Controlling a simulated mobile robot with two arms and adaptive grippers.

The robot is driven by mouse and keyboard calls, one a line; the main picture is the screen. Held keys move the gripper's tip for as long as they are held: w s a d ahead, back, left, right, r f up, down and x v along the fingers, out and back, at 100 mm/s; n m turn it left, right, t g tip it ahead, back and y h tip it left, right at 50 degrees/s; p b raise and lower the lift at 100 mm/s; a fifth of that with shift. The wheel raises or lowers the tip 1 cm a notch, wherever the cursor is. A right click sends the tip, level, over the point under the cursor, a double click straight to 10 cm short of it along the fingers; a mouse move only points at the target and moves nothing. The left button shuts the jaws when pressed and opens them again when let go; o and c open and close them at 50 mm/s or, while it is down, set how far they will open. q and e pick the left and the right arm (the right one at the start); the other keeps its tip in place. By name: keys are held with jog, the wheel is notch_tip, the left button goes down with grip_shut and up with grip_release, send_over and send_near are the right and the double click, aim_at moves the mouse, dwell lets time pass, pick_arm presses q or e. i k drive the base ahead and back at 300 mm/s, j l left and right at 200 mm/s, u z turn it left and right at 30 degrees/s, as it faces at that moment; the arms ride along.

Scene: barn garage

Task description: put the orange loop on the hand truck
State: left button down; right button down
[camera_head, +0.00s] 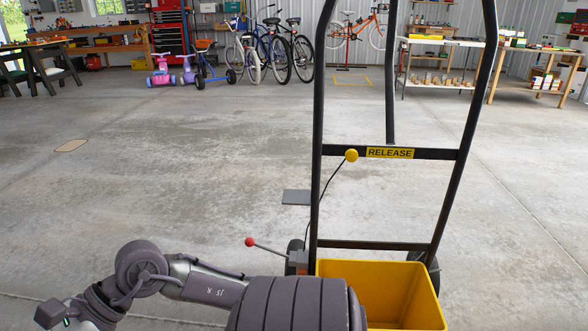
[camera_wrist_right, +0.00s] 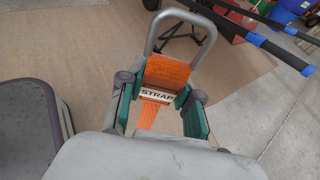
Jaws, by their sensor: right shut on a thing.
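The hand truck (camera_head: 391,153) stands upright at the right in the head view, with a dark tube frame and a yellow "RELEASE" label on its crossbar. In the head view my right arm reaches toward the lower left. My left gripper is in neither view.
A yellow bin (camera_head: 385,292) sits low at the hand truck's front. A red-knobbed lever (camera_head: 250,242) sticks out left of it. Bicycles (camera_head: 275,52) and workbenches stand at the back. The concrete floor between is mostly clear. Blue-gripped dark bars (camera_wrist_right: 275,55) show in the wrist view.

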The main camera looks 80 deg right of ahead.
aim_at(295, 196)
jog(key=i+l+z, duration=0.25)
jog(key=i+z, duration=1.2)
jog(key=i+j+z, duration=0.35)
jog(key=z, duration=0.15)
jog(key=i+z, duration=0.2)
jog(key=z, duration=0.25)
jog(key=i+z, duration=0.2)
jog(key=z, duration=0.25)
jog(key=i+z, duration=0.2)
jog(key=z, duration=0.2)
jog(key=i+j+z, duration=0.2)
jog(key=z, duration=0.25)
jog(key=i+j+z, duration=0.15)
jog(key=z, duration=0.3)
jog(key=i+j+z, duration=0.2)
jog(key=z, duration=0.2)
jog(key=i+j+z, duration=0.1)
jog(key=j+z, duration=0.2)
jog(key=z, duration=0.15)
jog(key=i+j+z, duration=0.1)
jog(key=j+z, duration=0.3)
jog(key=l, duration=0.1)
